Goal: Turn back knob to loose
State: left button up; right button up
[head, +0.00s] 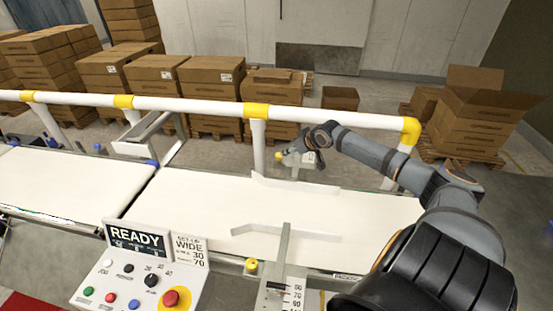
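The back knob (278,156) is a small yellow cap at the back edge of the belt, beside the back guide's bracket and pale scale plate (309,158). My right gripper (300,146) reaches in from the right and is right at this bracket, close to the knob. It partly covers the bracket, and the fingers are too small to tell open from shut or touching from apart. The back guide rail (295,188) is white and lies along the belt. A matching yellow front knob (251,265) sits by the front guide's scale (293,292). My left gripper is out of view.
A white pipe rail (190,104) with yellow joints runs behind the belt (200,200), close to my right arm. The control panel (140,285) reads READY, and a card (190,250) reads WIDE 30 70. Stacked cartons (210,85) stand behind the rail.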

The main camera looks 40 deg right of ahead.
aim_at(279, 155)
jog(key=x, duration=0.9)
jog(key=shift+w+f, duration=0.2)
jog(key=shift+w, duration=0.05)
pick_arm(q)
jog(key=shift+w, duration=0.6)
pick_arm(e)
jog(key=shift+w+f, duration=0.2)
jog(key=shift+f, duration=0.1)
